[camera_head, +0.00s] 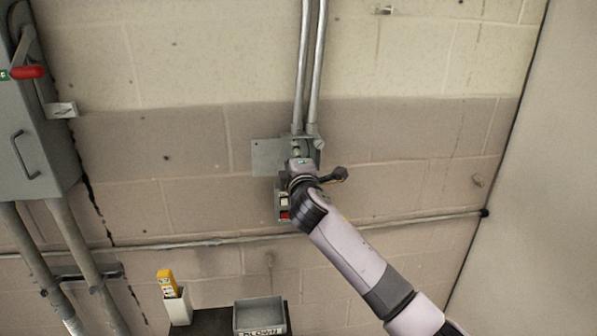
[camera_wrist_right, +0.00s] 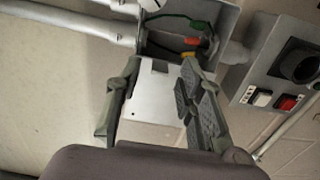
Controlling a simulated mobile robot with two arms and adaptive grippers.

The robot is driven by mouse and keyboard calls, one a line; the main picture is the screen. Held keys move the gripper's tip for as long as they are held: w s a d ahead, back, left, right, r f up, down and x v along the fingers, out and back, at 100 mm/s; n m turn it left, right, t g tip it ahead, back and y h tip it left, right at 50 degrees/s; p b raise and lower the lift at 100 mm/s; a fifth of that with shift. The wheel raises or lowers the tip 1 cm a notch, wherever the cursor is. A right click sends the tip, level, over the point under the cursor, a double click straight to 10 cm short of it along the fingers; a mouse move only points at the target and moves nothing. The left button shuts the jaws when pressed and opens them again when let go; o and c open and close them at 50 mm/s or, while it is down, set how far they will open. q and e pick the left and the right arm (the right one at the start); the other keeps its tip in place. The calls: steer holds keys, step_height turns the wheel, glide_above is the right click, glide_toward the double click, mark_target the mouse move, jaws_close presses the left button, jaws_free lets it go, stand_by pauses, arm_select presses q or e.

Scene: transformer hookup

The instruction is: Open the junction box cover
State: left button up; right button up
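The junction box (camera_wrist_right: 226,22) is on the wall where two conduits come down. Its inside shows in the right wrist view, with green, orange and yellow-ended wires. The cover (camera_head: 268,157) is a flat grey plate that stands out to the left of the box in the head view, swung open. In the wrist view the cover (camera_wrist_right: 152,98) shows between the fingers, and I see no finger clearly clamped on it. My right gripper (camera_head: 301,166) is in front of the box, its fingers (camera_wrist_right: 157,88) spread apart. My left gripper is out of view.
A control box with white and red buttons (camera_head: 284,205) sits just below the junction box. Conduits (camera_head: 310,70) run up the wall. A grey cabinet with a red handle (camera_head: 28,72) is at left. A grey bin (camera_head: 260,316) and a yellow tester (camera_head: 167,283) stand below.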

steer(key=s+d, duration=0.2)
steer(key=s, duration=0.8)
steer(key=shift+s, duration=0.25)
